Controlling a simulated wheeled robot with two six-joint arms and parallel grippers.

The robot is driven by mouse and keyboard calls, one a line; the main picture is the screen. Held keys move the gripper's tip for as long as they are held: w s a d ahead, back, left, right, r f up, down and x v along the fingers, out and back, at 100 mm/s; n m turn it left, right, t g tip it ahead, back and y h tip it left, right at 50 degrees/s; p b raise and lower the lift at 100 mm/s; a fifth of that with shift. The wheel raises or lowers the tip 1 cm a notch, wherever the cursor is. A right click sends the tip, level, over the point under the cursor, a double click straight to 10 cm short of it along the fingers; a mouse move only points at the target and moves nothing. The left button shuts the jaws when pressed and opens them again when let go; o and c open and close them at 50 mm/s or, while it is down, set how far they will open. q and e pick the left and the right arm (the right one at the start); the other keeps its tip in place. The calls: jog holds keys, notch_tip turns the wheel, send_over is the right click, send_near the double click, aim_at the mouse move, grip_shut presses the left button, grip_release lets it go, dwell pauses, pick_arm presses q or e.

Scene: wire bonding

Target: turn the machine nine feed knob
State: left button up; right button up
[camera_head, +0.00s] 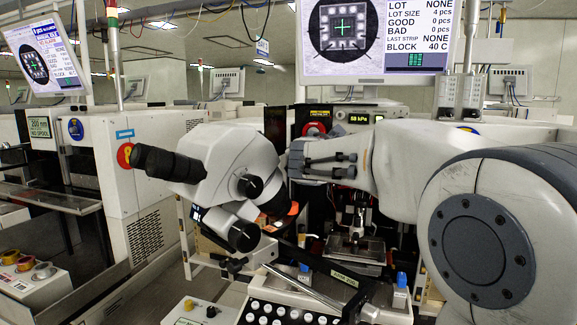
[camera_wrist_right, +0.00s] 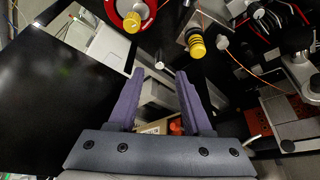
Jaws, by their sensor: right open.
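My right arm (camera_head: 395,170) reaches in from the right, across the front of the machine with the green 58 kPa readout. In the right wrist view my right gripper (camera_wrist_right: 160,80) is open, its two purple fingers apart with nothing held. A small pale knob-like cylinder (camera_wrist_right: 158,65) shows near the gap between the fingertips. A yellow knob in a red ring (camera_wrist_right: 132,22) is up and left of the fingers; a yellow-and-black spool-like part (camera_wrist_right: 195,42) is up and right. I cannot tell which is the feed knob. My left gripper is out of view.
A white microscope (camera_head: 235,165) with black eyepieces stands left of my arm. A monitor (camera_head: 375,38) hangs above. A keypad (camera_head: 285,313) and a sloping metal bar (camera_head: 305,285) are below. Thin orange wire (camera_wrist_right: 235,60) runs right of the fingers.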

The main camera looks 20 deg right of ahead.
jog(key=x, duration=0.7)
jog(key=shift+s, duration=0.1)
grip_shut()
